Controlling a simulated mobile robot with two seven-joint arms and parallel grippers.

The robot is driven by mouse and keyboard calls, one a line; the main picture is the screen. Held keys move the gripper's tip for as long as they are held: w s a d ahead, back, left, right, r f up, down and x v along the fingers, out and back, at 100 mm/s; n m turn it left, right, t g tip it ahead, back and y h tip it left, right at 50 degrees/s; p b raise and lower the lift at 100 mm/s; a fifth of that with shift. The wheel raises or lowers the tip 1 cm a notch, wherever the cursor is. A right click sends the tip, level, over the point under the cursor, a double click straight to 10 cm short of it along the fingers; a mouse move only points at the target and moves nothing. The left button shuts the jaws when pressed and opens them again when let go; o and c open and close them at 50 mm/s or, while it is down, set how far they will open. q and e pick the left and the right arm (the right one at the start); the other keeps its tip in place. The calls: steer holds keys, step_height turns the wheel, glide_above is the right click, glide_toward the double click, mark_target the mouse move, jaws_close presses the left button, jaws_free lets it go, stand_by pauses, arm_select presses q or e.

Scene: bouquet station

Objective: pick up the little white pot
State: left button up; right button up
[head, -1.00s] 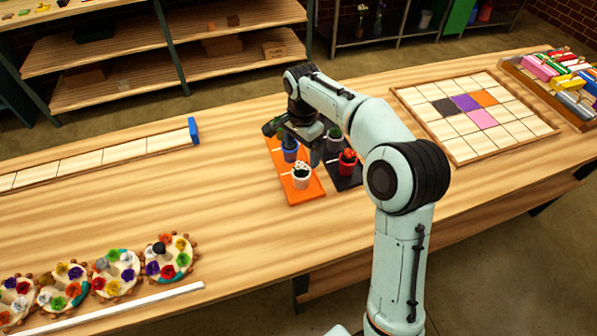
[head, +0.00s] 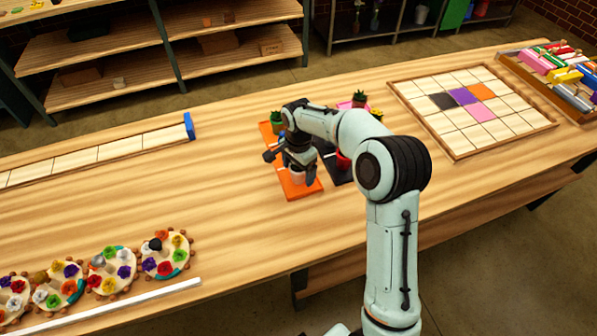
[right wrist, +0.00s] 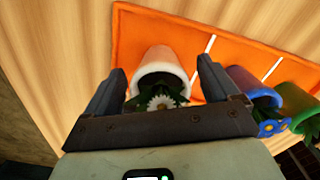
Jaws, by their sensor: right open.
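The little white pot (head: 297,173) stands near the front end of the orange mat (head: 300,190), mostly hidden under my right gripper (head: 298,172) in the head view. In the right wrist view the white pot (right wrist: 162,62) holds a white daisy (right wrist: 160,102) with green leaves. My right gripper (right wrist: 161,78) is open, with one finger on each side of the pot. Small gaps seem to show between the fingers and the pot. My left gripper is not in view.
A blue pot (right wrist: 250,82) and a green pot (right wrist: 297,100) stand in line on the orange mat. A red pot (head: 343,161) stands on the dark mat (head: 338,176) to the right.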

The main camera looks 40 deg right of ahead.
steer(key=shift+c, duration=0.4)
steer(key=c, duration=1.3)
